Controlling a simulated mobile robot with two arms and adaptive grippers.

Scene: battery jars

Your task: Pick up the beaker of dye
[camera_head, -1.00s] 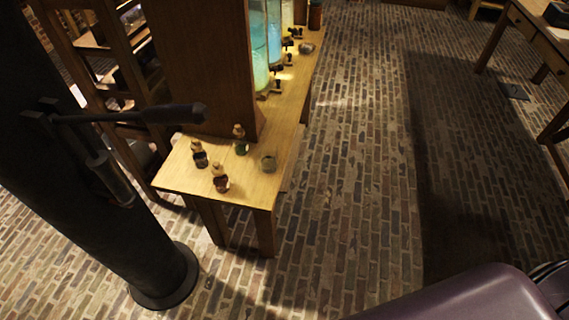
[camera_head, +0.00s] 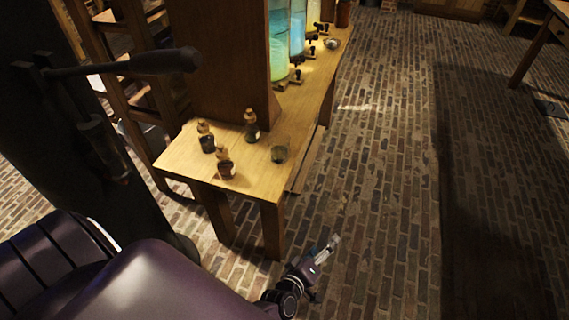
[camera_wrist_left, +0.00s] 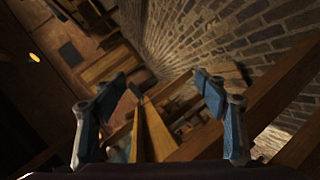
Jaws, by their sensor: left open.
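My left gripper (camera_head: 333,243) is beyond the table's right side, over the brick floor in the picture, below and to the right of the beaker. In the left wrist view the two blue-grey fingers (camera_wrist_left: 160,80) are spread wide with nothing between them. I cannot make out the beaker in that view. My right gripper is not in view.
Glowing jars (camera_head: 279,38) stand farther back. A dark column (camera_head: 75,140) is at left. Brick floor to the right is open.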

